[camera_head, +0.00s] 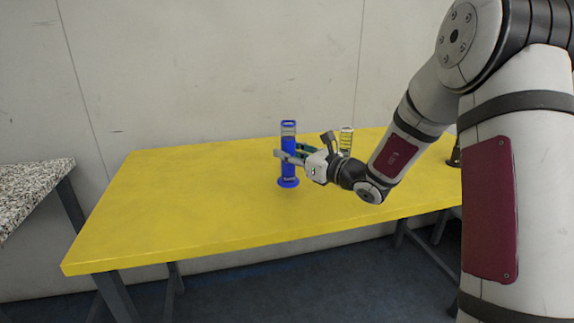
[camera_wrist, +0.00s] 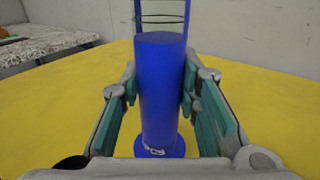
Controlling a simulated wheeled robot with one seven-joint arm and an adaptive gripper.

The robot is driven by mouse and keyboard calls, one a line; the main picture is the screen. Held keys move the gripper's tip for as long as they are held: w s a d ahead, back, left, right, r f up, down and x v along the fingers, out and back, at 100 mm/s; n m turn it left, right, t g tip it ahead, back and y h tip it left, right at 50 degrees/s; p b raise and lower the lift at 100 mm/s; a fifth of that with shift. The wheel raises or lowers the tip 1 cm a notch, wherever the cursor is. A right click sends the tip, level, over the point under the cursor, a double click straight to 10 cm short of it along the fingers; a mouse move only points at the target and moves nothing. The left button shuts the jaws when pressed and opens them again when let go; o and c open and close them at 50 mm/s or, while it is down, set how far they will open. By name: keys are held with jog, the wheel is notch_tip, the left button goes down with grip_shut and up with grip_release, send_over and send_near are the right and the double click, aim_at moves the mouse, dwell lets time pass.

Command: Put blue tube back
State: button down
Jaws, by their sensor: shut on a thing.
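The blue tube (camera_head: 288,170) is a clear cylinder filled with blue, with a blue round base and a blue rim. It stands upright over the middle of the yellow table (camera_head: 170,208). My gripper (camera_head: 283,154) is shut on it from the right, around its middle. In the wrist view the tube (camera_wrist: 161,90) fills the centre between my fingers (camera_wrist: 160,95), with its base visible below. I cannot tell for sure whether the base touches the table or hangs slightly above it.
A second, clear tube (camera_head: 346,138) stands behind my gripper, partly hidden. A black object (camera_head: 455,153) shows at the table's right, partly behind my arm. A speckled counter (camera_head: 32,188) is at the far left. The left part of the table is clear.

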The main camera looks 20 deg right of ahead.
jog(key=shift+w+d+f, duration=0.15)
jog(key=shift+w, duration=1.25)
jog(key=shift+s+f+b, duration=0.1)
jog(key=shift+f+b, duration=0.65)
jog(key=shift+f, duration=0.95)
jog(key=shift+f, duration=0.15)
jog(key=c, duration=1.2)
grip_release()
